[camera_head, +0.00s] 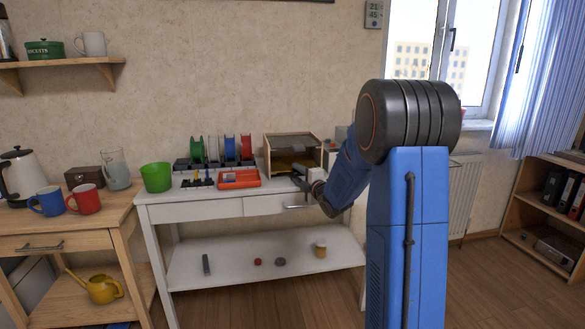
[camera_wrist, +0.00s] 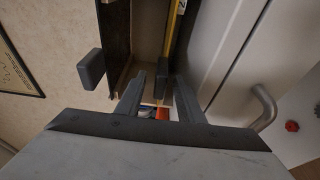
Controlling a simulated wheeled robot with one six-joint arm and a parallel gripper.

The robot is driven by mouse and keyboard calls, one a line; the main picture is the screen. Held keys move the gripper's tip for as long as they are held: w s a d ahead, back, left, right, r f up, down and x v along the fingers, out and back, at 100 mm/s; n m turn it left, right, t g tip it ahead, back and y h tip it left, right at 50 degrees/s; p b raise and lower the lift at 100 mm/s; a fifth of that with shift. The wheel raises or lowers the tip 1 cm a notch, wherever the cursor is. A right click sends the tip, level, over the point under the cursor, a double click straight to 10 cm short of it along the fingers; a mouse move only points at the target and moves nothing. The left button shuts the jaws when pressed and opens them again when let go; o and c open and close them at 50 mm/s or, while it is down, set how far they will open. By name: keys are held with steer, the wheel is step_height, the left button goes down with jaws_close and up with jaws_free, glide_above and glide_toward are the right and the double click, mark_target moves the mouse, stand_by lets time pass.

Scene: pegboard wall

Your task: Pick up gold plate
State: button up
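The gold plate (camera_head: 290,164) appears as a yellow-gold surface low inside the open-fronted wooden box (camera_head: 267,152) on the white table. In the wrist view a narrow yellow strip (camera_wrist: 175,30) with dark marks shows, seemingly the plate's edge. My gripper (camera_head: 301,181) is at the front of the box, near its lower right. In the wrist view its fingers (camera_wrist: 160,82) are apart, with the strip beyond them. I see no plate held between them. A dark block shows in the gap; whether it touches a finger is unclear.
On the white table (camera_head: 200,207) stand a green cup (camera_head: 157,177), an orange tray (camera_head: 238,179) and several coloured spools (camera_head: 229,149), left of the box. A drawer handle (camera_wrist: 264,106) is close to my gripper. The lower shelf (camera_head: 225,267) holds a few small items.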

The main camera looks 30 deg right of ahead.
steer(key=shift+s+a, duration=0.3)
steer(key=shift+s, duration=0.05)
steer(key=c, duration=0.4)
steer(key=shift+w, duration=0.1)
jaws_close()
steer(key=shift+w+d, duration=0.45)
steer(key=shift+w, duration=0.1)
steer(key=shift+s, duration=0.1)
